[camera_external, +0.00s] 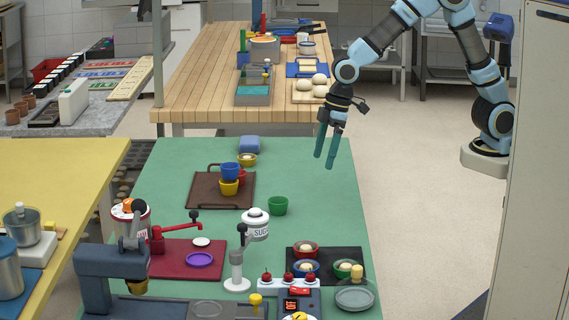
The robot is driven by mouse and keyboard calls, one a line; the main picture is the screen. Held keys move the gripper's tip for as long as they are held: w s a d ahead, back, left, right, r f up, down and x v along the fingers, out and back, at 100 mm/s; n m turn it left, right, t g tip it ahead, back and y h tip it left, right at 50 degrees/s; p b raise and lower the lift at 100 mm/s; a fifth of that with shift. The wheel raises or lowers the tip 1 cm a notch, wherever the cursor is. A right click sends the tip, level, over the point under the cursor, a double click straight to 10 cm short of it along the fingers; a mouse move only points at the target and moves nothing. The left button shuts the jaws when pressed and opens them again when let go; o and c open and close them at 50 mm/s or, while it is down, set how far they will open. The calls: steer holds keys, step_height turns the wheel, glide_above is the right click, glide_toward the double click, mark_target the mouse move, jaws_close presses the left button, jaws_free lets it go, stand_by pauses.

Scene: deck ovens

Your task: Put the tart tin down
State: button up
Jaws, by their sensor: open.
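My gripper (325,160) points down over the right edge of the green table (300,180), its two blue fingers slightly apart with nothing visible between them. I cannot tell for sure which thing is the tart tin. Small round tins with pale filling sit on a black tray (326,253) at the front right: a red one (305,251), a blue one (306,268) and a green one (347,269). A purple round dish (200,260) lies on a dark red tray (176,268). My gripper is well apart from all of these.
A brown tray (204,200) holds stacked blue and yellow cups. Machines crowd the front. A wooden table (205,70) stands behind. The green table's back right is clear.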

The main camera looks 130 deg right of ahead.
steer(key=s+a+n, duration=0.1)
steer(key=s+a, duration=0.3)
steer(key=a, duration=0.4)
steer(key=s+a+f+n, duration=0.1)
steer(key=s+a, duration=0.3)
steer(key=a, duration=0.4)
steer(key=s+a+f+n+g, duration=0.1)
steer(key=s+a, duration=0.3)
steer(key=a, duration=0.4)
steer(key=shift+s+a+f+n+y, duration=0.25)
steer(key=shift+s+a+n+y, duration=0.15)
steer(key=shift+n, duration=0.3)
